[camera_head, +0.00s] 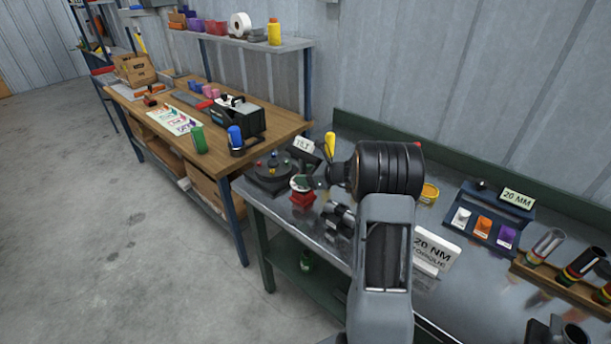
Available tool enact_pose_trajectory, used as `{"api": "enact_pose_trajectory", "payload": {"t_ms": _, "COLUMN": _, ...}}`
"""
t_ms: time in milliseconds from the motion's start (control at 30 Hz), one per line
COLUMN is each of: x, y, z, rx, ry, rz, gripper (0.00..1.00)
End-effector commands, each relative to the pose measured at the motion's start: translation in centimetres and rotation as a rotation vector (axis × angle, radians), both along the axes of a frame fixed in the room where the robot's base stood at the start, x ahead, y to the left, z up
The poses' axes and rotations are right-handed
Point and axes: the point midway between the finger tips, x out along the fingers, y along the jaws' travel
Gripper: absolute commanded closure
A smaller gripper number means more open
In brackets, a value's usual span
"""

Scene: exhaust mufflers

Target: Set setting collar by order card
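A white card (434,251) reading "20 NM" and a second line that looks like "TORQUE" stands on the metal bench. A dark rack (468,225) behind it to the right holds a white piece (461,219), an orange piece (483,227) and a purple piece (506,236); I cannot tell if any is the setting collar. A small sign (517,199) on the rack seems to read "20 MM" or "20 NM". My gripper (318,182) points left beyond my black wrist, near a red stand (302,199) with a green and white top. Its fingers are too small to read.
A black round fixture (271,172) sits left of the red stand, by a "TILT"-like sign (304,144). Grey pipe pieces (338,220) lie in front. Coloured tubes (582,264) stand at right.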

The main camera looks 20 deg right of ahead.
Motion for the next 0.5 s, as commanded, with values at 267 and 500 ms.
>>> {"api": "enact_pose_trajectory", "payload": {"t_ms": 267, "x": -0.01, "y": -0.01, "z": 0.01, "rx": 0.000, "ry": 0.000, "rz": 0.000, "gripper": 0.75}}
{"api": "enact_pose_trajectory", "payload": {"t_ms": 500, "x": 0.01, "y": -0.04, "z": 0.05, "rx": 0.000, "ry": 0.000, "rz": 0.015, "gripper": 0.81}}
